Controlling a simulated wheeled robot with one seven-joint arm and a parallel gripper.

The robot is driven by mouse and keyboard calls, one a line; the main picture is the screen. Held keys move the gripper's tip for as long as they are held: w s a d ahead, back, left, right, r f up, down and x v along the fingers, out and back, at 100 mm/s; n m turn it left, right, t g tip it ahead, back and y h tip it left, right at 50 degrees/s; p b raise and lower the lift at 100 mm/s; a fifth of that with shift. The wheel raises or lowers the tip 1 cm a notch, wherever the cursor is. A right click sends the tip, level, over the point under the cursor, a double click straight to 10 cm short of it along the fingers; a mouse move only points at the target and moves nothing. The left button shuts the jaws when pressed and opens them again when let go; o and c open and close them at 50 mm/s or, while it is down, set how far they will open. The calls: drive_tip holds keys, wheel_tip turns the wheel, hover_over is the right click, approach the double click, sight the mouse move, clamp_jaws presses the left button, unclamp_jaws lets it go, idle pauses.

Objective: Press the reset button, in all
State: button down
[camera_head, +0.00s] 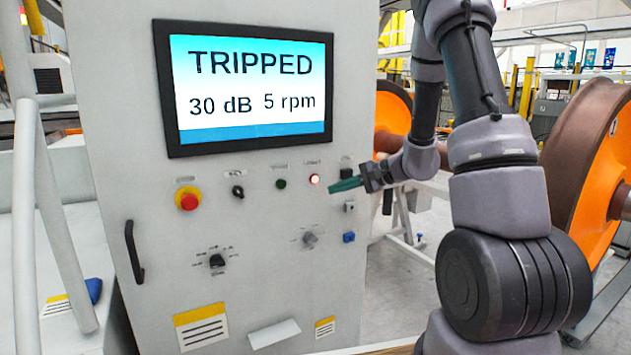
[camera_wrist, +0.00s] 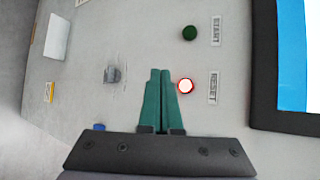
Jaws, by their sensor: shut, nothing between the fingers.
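The reset button (camera_head: 315,179) is a small round button, lit white with a red ring, on the grey control cabinet below the screen. In the wrist view the reset button (camera_wrist: 185,86) sits just right of my fingertips, beside a label reading RESET. My gripper (camera_head: 333,187) has green fingers, shut and empty, close to the button's lower right in the head view. It also shows in the wrist view (camera_wrist: 160,74). I cannot tell whether the fingertips touch the panel. The screen (camera_head: 250,90) reads TRIPPED, 30 dB, 5 rpm.
Also on the cabinet are a green START button (camera_wrist: 190,33), a red emergency stop (camera_head: 188,199), a black key switch (camera_head: 238,191) and two rotary knobs, one black (camera_head: 217,261) and one grey (camera_head: 310,239). Orange wheels (camera_head: 597,165) stand at the right.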

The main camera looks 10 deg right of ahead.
drive_tip(key=shift+w+a, duration=0.4)
drive_tip(key=shift+w, duration=0.7)
drive_tip(key=shift+w+a, duration=0.35)
drive_tip(key=shift+w, duration=0.8)
drive_tip(key=shift+w+a, duration=0.4)
drive_tip(key=shift+w, duration=0.7)
drive_tip(key=shift+w, duration=0.1)
drive_tip(key=shift+w+a, duration=0.1)
drive_tip(key=shift+w, duration=0.2)
drive_tip(key=shift+w+a, duration=0.15)
drive_tip(key=shift+w, duration=0.25)
drive_tip(key=shift+s, duration=0.15)
drive_tip(key=shift+s+d, duration=0.3)
drive_tip(key=shift+s, duration=0.35)
drive_tip(key=shift+s+d, duration=0.25)
drive_tip(key=shift+s, duration=0.55)
drive_tip(key=shift+s+d, duration=0.25)
drive_tip(key=shift+s, duration=0.55)
drive_tip(key=shift+s+d, duration=0.25)
drive_tip(key=shift+s, duration=0.55)
